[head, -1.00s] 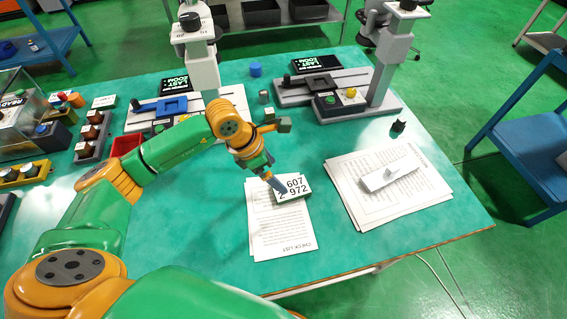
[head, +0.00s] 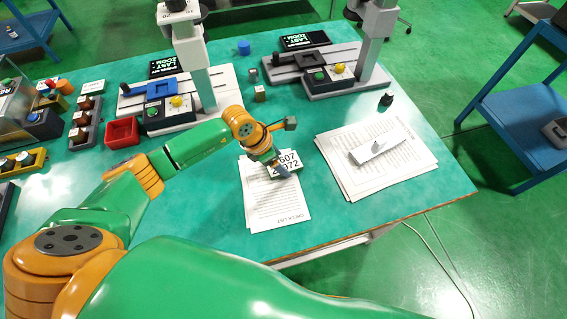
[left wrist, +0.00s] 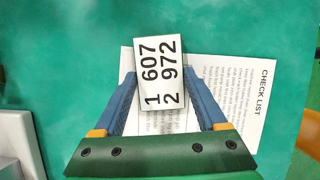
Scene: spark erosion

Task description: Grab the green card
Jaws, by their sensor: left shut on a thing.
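A card with a white face and large black numbers (head: 285,160) is at the top end of the check list sheet (head: 275,205) on the teal table. In the left wrist view the card (left wrist: 160,50) reads "1 607 2 972". Its face looks white; I see no clearly green face. My left gripper (head: 283,170) is shut on this card, and its blue fingers (left wrist: 160,76) press the card's two sides. I cannot tell whether the card is raised off the paper. My right gripper is not in view.
A stack of papers with a white handled block (head: 378,150) lies to the right. A small black knob (head: 386,99) stands behind it. Two grey column machines (head: 205,90) stand at the back. A red bin (head: 122,132) is at left.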

